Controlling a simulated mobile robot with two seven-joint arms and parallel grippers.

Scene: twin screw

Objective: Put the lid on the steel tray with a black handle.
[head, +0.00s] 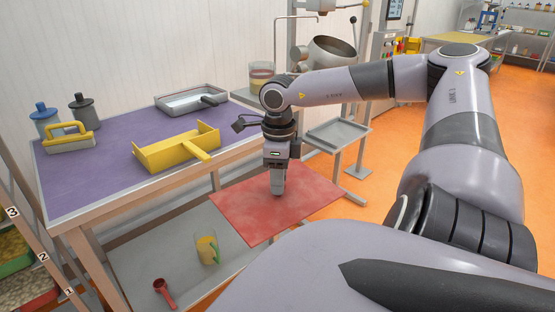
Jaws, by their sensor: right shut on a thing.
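The steel tray with a black handle (182,106) stands at the back of the purple-topped table. Its handle (209,99) points right. My right gripper (277,192) points down and is shut on a flat red sheet, which looks like the lid (245,216). The lid is held roughly level in front of the table's right edge, apart from the tray. The gripper hides the grip point. My left gripper is not in view.
On the purple-topped table (95,185) are a yellow scoop-like tray (165,150), a yellow-handled block (68,143) and two lidded jars. A jug (207,250) and red scoop (162,291) are on the lower shelf. A grey stand (340,134) is at right.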

